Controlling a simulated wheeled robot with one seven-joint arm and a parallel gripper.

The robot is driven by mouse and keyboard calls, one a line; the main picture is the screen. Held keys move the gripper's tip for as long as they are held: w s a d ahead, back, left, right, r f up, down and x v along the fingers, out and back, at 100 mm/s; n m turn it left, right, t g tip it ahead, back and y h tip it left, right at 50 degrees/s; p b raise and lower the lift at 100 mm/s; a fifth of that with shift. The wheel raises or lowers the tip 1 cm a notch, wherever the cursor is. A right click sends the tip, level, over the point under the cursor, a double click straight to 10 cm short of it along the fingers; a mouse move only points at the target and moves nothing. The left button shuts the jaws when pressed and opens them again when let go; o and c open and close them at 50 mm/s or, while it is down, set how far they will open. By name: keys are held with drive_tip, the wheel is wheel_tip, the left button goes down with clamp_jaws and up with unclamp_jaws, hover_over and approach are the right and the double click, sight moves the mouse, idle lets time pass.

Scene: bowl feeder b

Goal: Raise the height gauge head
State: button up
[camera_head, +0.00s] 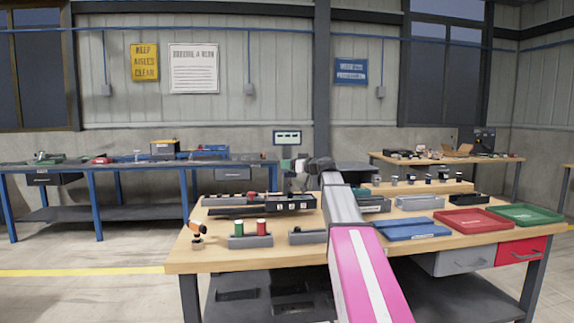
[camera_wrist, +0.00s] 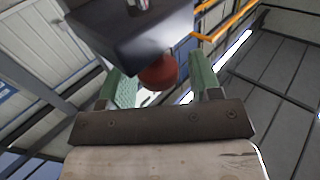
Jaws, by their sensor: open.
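In the wrist view, a dark block (camera_wrist: 130,42), perhaps the height gauge head, hangs over the space ahead of my gripper (camera_wrist: 162,76). A round red knob (camera_wrist: 159,73) shows under the block's edge. My gripper is open, with one green finger on each side of the knob. I cannot tell whether either finger touches it. In the head view my gripper (camera_head: 293,165) is small, at the end of my arm above the back of the wooden bench (camera_head: 290,261). I cannot make out the height gauge clearly there.
The bench holds a grey holder with green and red cylinders (camera_head: 250,241), a black long fixture (camera_head: 262,211), blue trays (camera_head: 411,231), a red tray (camera_head: 470,220) and a green tray (camera_head: 526,214). An orange-topped item (camera_head: 197,230) stands at the left edge.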

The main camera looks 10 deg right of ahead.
drive_tip(key=v, duration=0.9)
